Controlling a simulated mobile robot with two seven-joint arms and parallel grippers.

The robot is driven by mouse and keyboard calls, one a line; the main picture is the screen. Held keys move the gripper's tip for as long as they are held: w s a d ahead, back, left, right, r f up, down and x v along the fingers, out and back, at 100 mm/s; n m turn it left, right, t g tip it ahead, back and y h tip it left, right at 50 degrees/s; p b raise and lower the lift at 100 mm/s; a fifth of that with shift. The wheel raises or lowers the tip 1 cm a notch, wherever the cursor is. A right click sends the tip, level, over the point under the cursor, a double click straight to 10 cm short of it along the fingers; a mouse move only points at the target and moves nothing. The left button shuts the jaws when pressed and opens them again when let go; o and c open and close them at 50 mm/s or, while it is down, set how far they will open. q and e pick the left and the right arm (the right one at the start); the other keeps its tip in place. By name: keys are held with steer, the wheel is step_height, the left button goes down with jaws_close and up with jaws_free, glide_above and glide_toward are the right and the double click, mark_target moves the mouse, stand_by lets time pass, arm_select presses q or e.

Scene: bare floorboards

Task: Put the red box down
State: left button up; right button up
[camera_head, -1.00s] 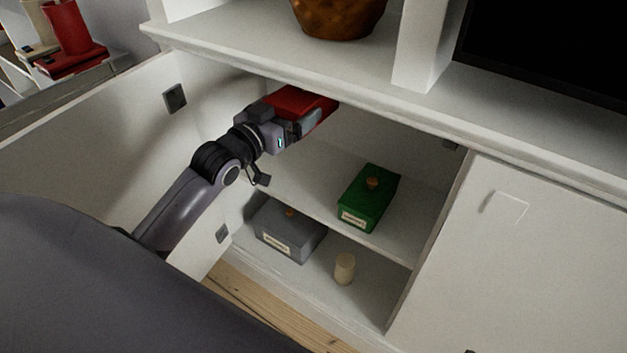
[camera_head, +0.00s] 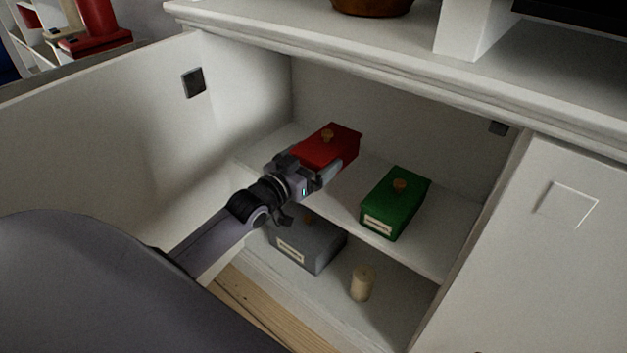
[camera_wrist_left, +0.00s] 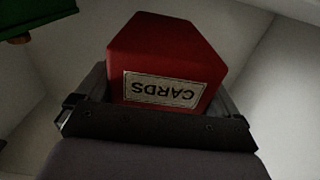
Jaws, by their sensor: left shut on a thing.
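The red box (camera_head: 330,146) has a round knob on its lid and is in the open cabinet, at the left of the middle shelf (camera_head: 441,252). I cannot tell whether its underside touches the shelf. My left gripper (camera_head: 322,176) is shut on the box from the front, a finger along its side. In the left wrist view the red box (camera_wrist_left: 168,58) sits between the fingers, its "CARDS" label showing upside down. My right gripper is not in view.
A green box (camera_head: 393,205) stands on the same shelf to the right. A grey box (camera_head: 308,246) and a small beige cylinder (camera_head: 361,283) stand on the bottom level. The open cabinet door (camera_head: 95,130) is at the left.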

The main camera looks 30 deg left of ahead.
arm_select(q)
step_height(320, 180, down, 4)
steer(key=shift+r+b, duration=0.15)
steer(key=shift+b, duration=0.75)
steer(key=shift+f, duration=0.3)
steer(key=shift+r, duration=0.1)
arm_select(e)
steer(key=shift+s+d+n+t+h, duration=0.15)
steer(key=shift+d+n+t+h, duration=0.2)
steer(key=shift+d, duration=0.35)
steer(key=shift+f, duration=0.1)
